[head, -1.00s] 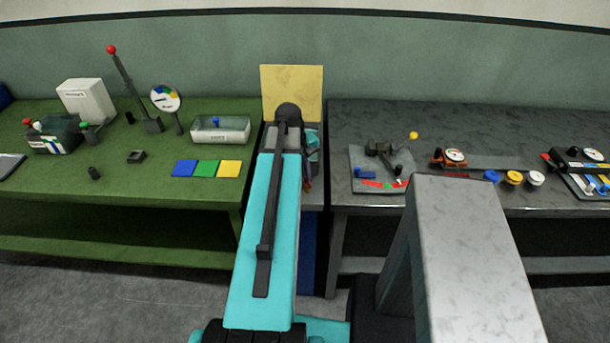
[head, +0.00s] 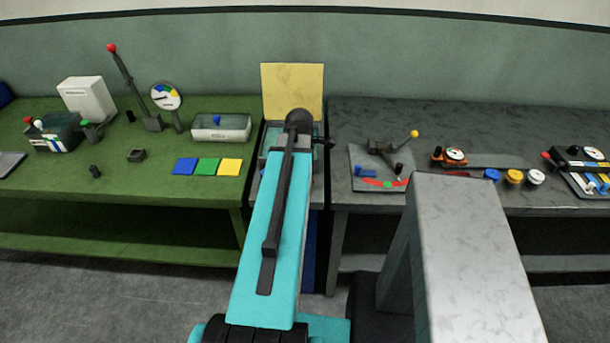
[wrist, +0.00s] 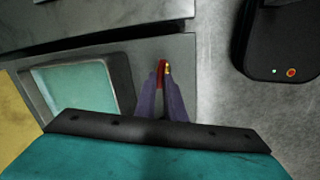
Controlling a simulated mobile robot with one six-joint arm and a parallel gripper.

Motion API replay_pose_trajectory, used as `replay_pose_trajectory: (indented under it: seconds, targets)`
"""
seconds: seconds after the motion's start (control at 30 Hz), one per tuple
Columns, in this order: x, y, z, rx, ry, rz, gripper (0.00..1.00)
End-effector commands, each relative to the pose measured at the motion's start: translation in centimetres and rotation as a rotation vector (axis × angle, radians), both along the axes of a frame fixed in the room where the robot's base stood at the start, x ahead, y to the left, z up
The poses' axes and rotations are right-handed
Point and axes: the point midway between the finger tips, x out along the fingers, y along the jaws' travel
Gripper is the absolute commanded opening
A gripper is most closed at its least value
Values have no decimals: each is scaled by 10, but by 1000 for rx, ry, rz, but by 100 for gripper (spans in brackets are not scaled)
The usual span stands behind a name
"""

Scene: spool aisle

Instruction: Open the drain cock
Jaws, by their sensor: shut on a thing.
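My gripper (wrist: 163,88) shows in the wrist view with its two purple fingers close together. They are shut on a small red piece (wrist: 161,72), which appears to be the drain cock's handle. A small yellow spot (wrist: 168,69) shows at the right fingertip. The piece is over a grey surface, right of a basin with a teal inside and a grey rim (wrist: 122,80). How far the cock is turned cannot be told. In the head view my arm covers much of the narrow stand between the benches, and the fingers are hidden.
A yellow board (head: 292,88) stands behind the narrow stand. The green bench (head: 130,185) on the left holds a red-knobbed lever, a gauge and a tray. The dark grey bench (head: 450,125) on the right holds a yellow-knobbed lever and several coloured knobs. Grey floor lies in front.

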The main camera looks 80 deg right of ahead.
Motion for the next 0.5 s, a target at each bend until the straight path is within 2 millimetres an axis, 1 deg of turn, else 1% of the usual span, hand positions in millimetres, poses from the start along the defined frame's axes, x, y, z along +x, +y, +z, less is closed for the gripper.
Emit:
replay_pose_trajectory:
  seconds: [0.2, 0.5]
  targets:
    - [-1, 0, 1, -3, -1, 150, 0]
    - [-2, 1, 1, -3, 0, 267, 0]
